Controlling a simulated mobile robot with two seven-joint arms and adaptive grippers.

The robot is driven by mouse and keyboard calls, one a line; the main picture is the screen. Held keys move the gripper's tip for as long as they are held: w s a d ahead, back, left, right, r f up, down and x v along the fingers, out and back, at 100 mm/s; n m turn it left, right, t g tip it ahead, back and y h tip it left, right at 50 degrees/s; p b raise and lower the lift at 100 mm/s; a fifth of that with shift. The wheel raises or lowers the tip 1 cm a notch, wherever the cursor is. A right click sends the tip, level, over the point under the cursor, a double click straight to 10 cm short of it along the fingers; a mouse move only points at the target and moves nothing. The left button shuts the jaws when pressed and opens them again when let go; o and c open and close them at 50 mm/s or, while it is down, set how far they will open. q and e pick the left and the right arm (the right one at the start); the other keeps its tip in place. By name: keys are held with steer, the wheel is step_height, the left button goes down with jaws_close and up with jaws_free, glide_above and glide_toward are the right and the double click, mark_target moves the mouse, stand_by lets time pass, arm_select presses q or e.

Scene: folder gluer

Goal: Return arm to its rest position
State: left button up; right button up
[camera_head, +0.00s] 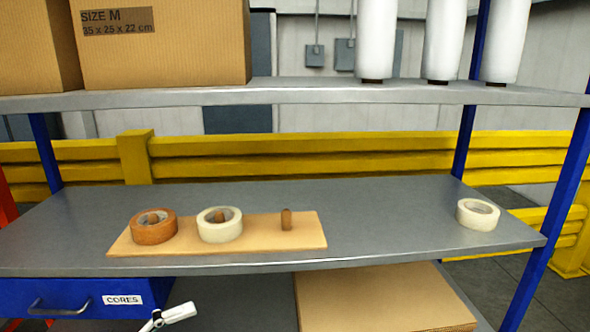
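The rest of that arm is out of view. My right gripper is not in view. A wooden board (265,238) with pegs lies on the middle shelf. A brown tape roll (153,228) and a cream tape roll (220,226) sit around its left and middle pegs. The right peg (286,219) is bare.
Another cream roll (478,214) lies at the right end of the metal shelf (390,215). The blue drawer (75,298) labelled CORES hangs under the left side. Flat cardboard (385,298) lies below. Boxes (160,45) and white film rolls (443,40) stand above.

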arm_select(q)
step_height(320, 180, down, 13)
steer(key=s+n+t+y, duration=0.2)
steer(key=n+t+y, duration=0.4)
steer(key=n, duration=0.9)
steer(key=s+f+n+g+y+p, duration=0.1)
steer(key=s+f+n+g+y, duration=0.4)
steer(key=s+f+n, duration=0.6)
step_height(320, 180, down, 6)
steer(key=shift+s+r+y, duration=0.15)
steer(key=shift+s+y, duration=0.45)
steer(key=shift+s, duration=0.35)
